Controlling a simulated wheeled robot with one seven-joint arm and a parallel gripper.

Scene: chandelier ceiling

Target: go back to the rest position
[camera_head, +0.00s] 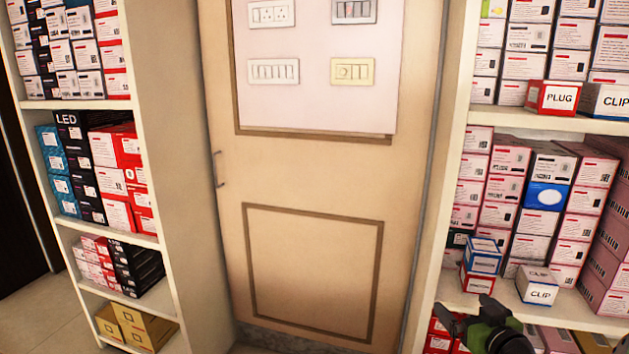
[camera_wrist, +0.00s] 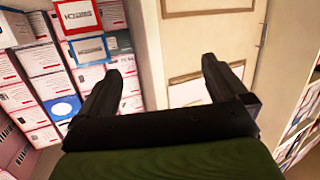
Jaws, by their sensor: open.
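My gripper (camera_head: 470,320) shows at the lower right of the head view, in front of the right shelf's lower part. In the wrist view my gripper (camera_wrist: 165,80) has its two dark fingers spread wide apart. Nothing is between the fingers, and the door and shelf edge show behind them.
A right shelf (camera_head: 515,120) holds stacked boxes, including a red PLUG box (camera_head: 558,98), a white CLIP box (camera_head: 606,101) and a lower CLIP box (camera_head: 537,286). A left shelf (camera_head: 165,150) holds more boxes. A closed beige door (camera_head: 310,180) with a switch board (camera_head: 315,110) stands between them.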

